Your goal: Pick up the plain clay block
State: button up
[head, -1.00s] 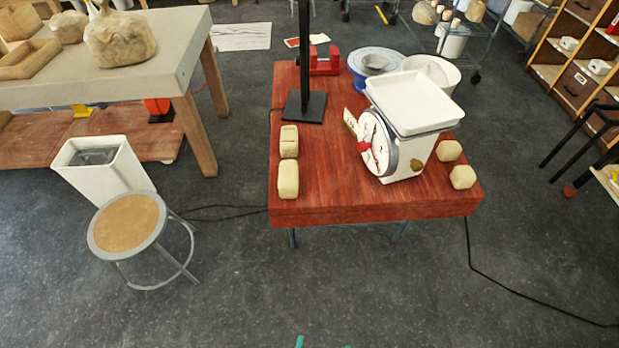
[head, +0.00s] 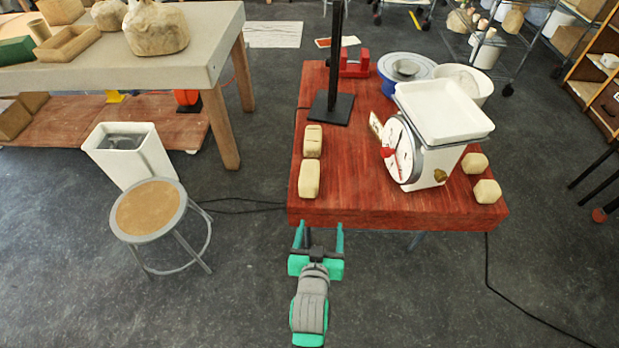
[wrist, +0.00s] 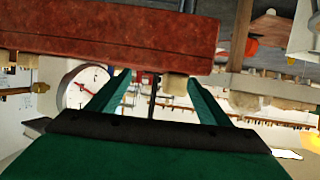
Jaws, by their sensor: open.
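The plain clay block (head: 310,179) is a smooth tan block with rounded edges, lying at the front left of the red table (head: 350,211). A similar block with a dark line across its top (head: 313,141) lies just behind it. My gripper (head: 320,231) is just off the table's front edge, in front of the plain block and apart from it. Its two green fingers are spread and empty. In the wrist view, which appears upside down, a tan block (wrist: 175,86) shows beyond the gap between my fingers (wrist: 157,92); it looks like the plain one.
A white dial scale (head: 432,150) stands right of the blocks, with two faceted clay lumps (head: 487,191) beside it. A black stand (head: 331,106) rises behind the blocks. A stool (head: 150,208) and white bin (head: 128,157) are on the floor to the left.

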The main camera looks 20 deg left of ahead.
send_near(309, 175)
jog(key=f, duration=0.1)
jog(key=shift+w+d+g, duration=0.15)
jog(key=shift+w+g, duration=0.15)
jog(key=shift+w, duration=0.35)
jog(key=x, duration=1)
jog(key=shift+w+a+f, duration=0.1)
jog(key=shift+a, duration=0.2)
grip_shut()
